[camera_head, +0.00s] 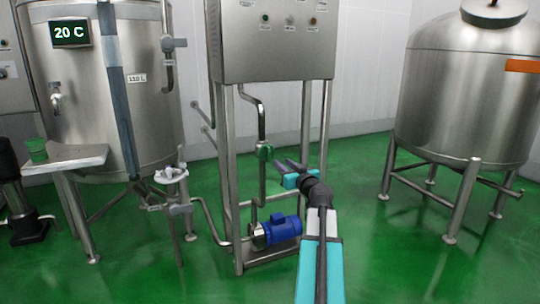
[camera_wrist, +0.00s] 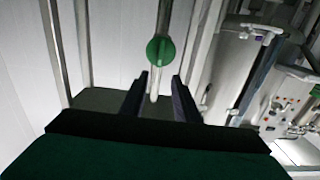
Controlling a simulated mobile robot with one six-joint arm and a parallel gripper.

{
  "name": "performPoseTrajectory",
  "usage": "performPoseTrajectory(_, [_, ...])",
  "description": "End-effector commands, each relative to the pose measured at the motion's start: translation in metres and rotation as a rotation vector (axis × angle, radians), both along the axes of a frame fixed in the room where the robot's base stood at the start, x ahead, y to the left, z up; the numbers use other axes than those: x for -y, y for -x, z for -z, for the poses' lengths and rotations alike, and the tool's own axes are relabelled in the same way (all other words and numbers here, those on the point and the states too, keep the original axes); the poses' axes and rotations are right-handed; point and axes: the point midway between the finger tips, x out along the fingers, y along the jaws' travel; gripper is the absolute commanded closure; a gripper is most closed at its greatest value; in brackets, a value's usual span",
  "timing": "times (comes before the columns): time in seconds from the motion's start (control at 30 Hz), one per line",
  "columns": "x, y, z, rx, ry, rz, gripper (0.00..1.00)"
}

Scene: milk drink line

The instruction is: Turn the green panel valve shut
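The green panel valve (camera_head: 265,152) is a round green knob on a vertical steel pipe under the control cabinet. In the wrist view the green knob (camera_wrist: 160,50) sits just beyond the fingertips, near the middle, with its pipe running up and down behind it. My gripper (camera_head: 284,164) is open and empty, to the right of the valve and slightly lower in the head view. In the wrist view the two dark fingers of my gripper (camera_wrist: 159,82) stand apart, with the pipe showing between them. I see no contact with the knob.
The steel control cabinet (camera_head: 275,45) stands above on its legs, framing the pipe. A blue pump (camera_head: 280,230) sits below. A steel tank (camera_head: 150,100) with a side shelf (camera_head: 75,158) and green cup (camera_head: 37,150) is left. Another tank (camera_head: 465,105) stands right; green floor between is clear.

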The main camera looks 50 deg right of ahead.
Motion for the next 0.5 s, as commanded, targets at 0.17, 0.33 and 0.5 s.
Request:
performPoseTrajectory(0.17, [0.007,-0.015,0.000,0.000,0.000,-0.001,0.71])
performPoseTrajectory(0.33, [0.013,-0.030,0.000,0.000,0.000,-0.001,0.71])
performPoseTrajectory(0.5, [0.019,-0.046,0.000,0.000,0.000,0.000,0.71])
